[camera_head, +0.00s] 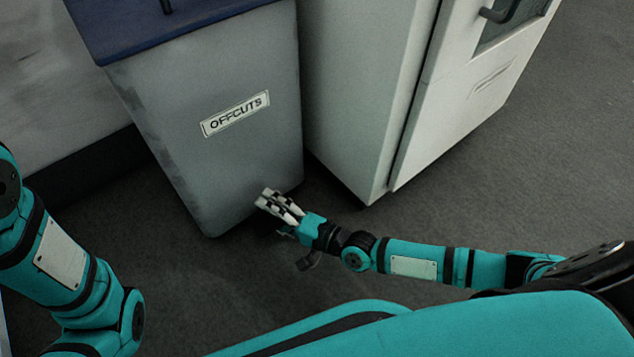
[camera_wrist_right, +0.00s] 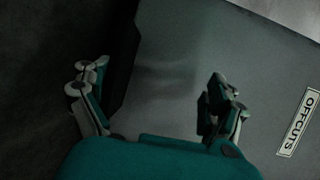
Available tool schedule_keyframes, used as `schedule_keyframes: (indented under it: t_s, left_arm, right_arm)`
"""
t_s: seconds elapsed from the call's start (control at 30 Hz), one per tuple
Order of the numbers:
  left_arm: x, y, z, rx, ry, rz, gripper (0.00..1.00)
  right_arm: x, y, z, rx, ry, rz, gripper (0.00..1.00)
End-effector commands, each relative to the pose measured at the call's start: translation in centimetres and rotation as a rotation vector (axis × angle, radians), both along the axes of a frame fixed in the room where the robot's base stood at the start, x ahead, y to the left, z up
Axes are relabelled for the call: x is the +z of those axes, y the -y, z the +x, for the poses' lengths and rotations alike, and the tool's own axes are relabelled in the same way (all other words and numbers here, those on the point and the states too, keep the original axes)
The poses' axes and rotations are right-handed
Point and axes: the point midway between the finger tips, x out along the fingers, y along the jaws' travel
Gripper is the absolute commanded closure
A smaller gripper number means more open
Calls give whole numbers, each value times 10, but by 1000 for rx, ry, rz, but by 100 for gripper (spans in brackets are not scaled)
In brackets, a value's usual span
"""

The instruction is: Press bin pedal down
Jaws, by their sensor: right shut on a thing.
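The grey bin (camera_head: 185,120) with the "OFFCUTS" label (camera_head: 236,113) and a dark blue lid (camera_head: 120,22) stands upright at the upper left of the head view. Its grey wall (camera_wrist_right: 185,60) and label (camera_wrist_right: 299,122) also show in the right wrist view. My right gripper (camera_head: 279,204) is low at the bin's front bottom edge. In the wrist view my right gripper (camera_wrist_right: 160,98) has its fingers apart, shut on what I take to be the pedal. The pedal itself is not clearly visible, hidden in dark shadow and by the fingers. My left gripper is out of view.
A white cabinet (camera_head: 365,75) with a dark handle (camera_head: 515,12) stands close to the right of the bin. A pale surface (camera_head: 55,80) lies to the left. Dark floor (camera_head: 560,150) is clear at the right.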

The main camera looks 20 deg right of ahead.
Motion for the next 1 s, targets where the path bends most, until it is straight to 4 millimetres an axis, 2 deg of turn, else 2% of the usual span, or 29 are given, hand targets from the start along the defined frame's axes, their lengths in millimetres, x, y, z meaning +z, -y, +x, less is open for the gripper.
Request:
schedule_keyframes:
  t_s: [0.03, 0.27, 0.6, 0.63, 0.7, 1.0]
  left_arm:
    - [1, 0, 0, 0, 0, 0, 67]
    - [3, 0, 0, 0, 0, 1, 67]
    - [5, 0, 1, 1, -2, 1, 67]
    - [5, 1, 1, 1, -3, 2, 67]
    - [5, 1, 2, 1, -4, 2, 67]
    - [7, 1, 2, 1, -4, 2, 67]
  right_arm:
    - [17, -1, 6, -6, 32, 22, 32]
    - [15, 10, -5, -7, 30, 20, 32]
    - [14, 25, -24, -7, 30, 19, 39]
    - [14, 27, -25, -7, 30, 17, 43]
    - [13, 30, -29, -7, 27, 17, 67]
    - [8, 43, -48, -4, 16, 15, 67]
